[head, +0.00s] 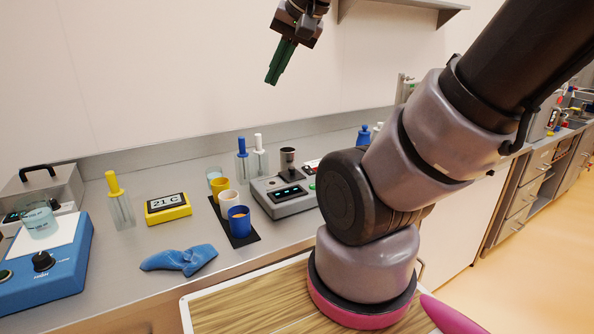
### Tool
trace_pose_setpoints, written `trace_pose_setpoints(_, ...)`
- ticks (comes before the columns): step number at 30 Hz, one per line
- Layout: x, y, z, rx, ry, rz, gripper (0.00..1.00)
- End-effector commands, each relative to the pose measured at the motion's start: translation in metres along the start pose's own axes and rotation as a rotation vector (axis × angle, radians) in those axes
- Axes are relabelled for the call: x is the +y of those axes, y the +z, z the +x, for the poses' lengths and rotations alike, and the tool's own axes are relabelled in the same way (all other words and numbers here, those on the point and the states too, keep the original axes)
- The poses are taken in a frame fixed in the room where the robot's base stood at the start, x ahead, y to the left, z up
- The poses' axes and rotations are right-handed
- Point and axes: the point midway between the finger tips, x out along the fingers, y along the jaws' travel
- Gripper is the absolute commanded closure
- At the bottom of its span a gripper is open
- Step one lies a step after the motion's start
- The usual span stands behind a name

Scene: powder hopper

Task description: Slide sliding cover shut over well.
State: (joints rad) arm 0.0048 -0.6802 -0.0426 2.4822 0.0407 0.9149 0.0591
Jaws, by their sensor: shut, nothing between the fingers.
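My gripper (272,80) is high in the air in front of the back wall, with its dark green fingers together, pointing down, and empty. It is well above the bench and apart from everything on it. A grey instrument (283,203) with dark displays and a small dark cup (287,157) on top stands on the bench, its right side close to my arm in the picture. I cannot make out a sliding cover or a well clearly; they may be too small to tell or hidden behind my arm.
A yellow 21 C display (168,208), several dropper bottles, a blue glove (179,260) and a blue stirrer (50,267) with a beaker share the bench. A shelf (425,5) juts out upper right.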

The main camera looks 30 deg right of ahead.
Motion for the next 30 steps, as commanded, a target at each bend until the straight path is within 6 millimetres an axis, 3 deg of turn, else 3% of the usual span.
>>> trace_pose_setpoints(8,0.039,-0.056,0.072,-0.164,0.037,0.681,1.0)
trace_pose_setpoints(14,0.095,-0.091,0.13,-0.198,0.126,1.206,1.0)
trace_pose_setpoints(18,0.145,-0.108,0.167,-0.17,0.207,1.553,1.0)
trace_pose_setpoints(24,0.205,-0.118,0.2,-0.09,0.297,1.893,1.0)
trace_pose_setpoints(30,0.227,-0.12,0.211,-0.051,0.325,2.008,1.0)
